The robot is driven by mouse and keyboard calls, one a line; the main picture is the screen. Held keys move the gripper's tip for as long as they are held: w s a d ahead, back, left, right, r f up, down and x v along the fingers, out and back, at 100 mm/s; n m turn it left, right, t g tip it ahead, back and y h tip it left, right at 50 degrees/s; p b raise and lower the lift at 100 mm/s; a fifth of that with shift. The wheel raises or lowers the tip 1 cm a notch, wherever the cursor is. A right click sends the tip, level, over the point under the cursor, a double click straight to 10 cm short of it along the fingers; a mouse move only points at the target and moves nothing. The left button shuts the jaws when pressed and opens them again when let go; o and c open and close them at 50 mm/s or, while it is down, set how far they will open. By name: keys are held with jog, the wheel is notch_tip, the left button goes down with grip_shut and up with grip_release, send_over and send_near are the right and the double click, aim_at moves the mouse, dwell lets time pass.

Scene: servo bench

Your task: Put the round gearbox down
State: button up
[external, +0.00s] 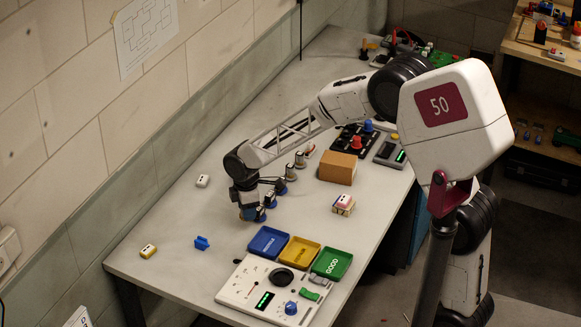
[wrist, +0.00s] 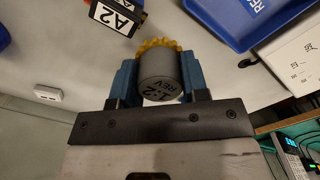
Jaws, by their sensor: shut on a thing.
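The round gearbox (wrist: 160,72) is a grey cylinder with dark lettering on its end and a yellow toothed ring at its far side. My gripper (wrist: 158,75) has a blue finger on each side of it and is shut on it. In the external view my gripper (external: 256,208) is low over the left middle of the bench, just behind the blue tray (external: 268,241). The gearbox cannot be made out clearly there. Whether it touches the bench cannot be told.
A yellow tray (external: 299,251), a green tray (external: 332,263) and a white panel (external: 275,292) stand in front. A brown box (external: 338,167) is to the right.

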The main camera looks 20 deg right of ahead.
send_over(219, 212)
jog(key=shift+f, duration=0.5)
jog(key=shift+f, duration=0.1)
jog(key=shift+f, duration=1.7)
jog(key=shift+f, duration=0.1)
jog(key=o, duration=1)
jog(key=shift+c, duration=0.2)
notch_tip(219, 212, up, 12)
jog(key=shift+d+r, duration=0.15)
jog(key=shift+r, duration=0.05)
